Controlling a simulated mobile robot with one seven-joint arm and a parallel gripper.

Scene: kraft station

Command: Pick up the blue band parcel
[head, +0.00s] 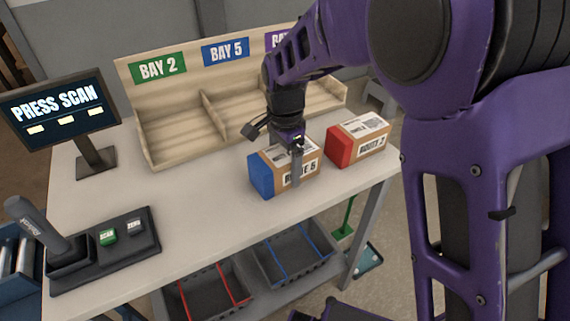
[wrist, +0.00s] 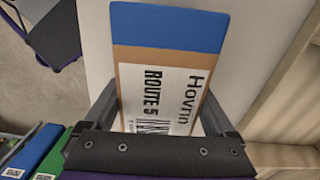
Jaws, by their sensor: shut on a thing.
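The blue band parcel (head: 262,177) is a brown box with a blue end and a white label reading "ROUTE 5". It stands on the white table near the front edge, at the middle of the head view. My gripper (head: 296,165) is over it from above, shut on its sides. In the wrist view the parcel (wrist: 168,28) lies between my two fingers (wrist: 165,110), its blue end farthest from the palm. The label also reads "Hovrin" there. Whether the parcel is off the table is hard to tell.
A red-ended parcel (head: 340,148) stands just right. Behind is a wooden shelf (head: 160,130) with bays; "BAY 2" and "BAY 5" are readable. At left are a "PRESS SCAN" screen (head: 60,108) and a scanner with buttons (head: 107,237). Grey bins (head: 290,262) sit below. The table's middle (head: 190,205) is clear.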

